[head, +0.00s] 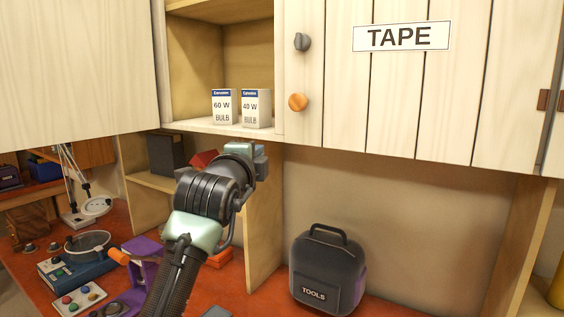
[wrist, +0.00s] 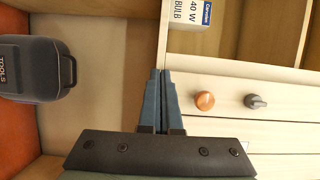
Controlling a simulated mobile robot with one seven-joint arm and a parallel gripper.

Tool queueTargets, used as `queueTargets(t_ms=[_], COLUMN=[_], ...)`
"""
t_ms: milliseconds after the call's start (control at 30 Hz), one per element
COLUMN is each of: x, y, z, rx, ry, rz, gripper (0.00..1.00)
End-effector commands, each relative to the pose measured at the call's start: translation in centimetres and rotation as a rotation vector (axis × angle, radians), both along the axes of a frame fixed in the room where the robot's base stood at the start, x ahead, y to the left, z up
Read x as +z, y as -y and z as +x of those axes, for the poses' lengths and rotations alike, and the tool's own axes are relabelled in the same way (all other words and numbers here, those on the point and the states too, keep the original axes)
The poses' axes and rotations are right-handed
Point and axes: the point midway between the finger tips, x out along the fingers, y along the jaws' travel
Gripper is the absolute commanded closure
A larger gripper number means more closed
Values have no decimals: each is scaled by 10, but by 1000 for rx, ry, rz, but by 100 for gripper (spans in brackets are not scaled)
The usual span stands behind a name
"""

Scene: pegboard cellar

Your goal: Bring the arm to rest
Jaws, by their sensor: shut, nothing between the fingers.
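My arm (head: 205,195) rises from the bottom of the head view, bent at a dark wrist in front of the lower edge of the wall cabinets. My gripper (wrist: 161,74) shows in the wrist view with its two blue-grey fingers pressed together and nothing between them. Its fingertips lie in the picture near the cabinet's lower edge; I cannot tell whether they touch it. In the head view the fingers are not clearly visible.
Two bulb boxes, 60 W (head: 223,107) and 40 W (head: 256,108), stand on the open shelf. A TAPE cabinet door (head: 400,95) has a grey knob (head: 302,42) and an orange knob (head: 298,102). A TOOLS bag (head: 328,270) stands on the red worktop, with clutter at left.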

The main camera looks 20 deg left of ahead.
Motion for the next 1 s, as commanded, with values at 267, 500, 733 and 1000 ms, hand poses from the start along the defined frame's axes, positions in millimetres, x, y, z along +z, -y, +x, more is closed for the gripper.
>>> queueTargets(t_ms=[267,500,733,1000], x=[2,38,98,132], y=[-9,85,192,227], z=[-7,-22,-108,-238], rx=[-3,-139,-372,-611], ry=[6,174,443,660], rz=[-4,-237,-729,-1248], gripper=[100,100,100,100])
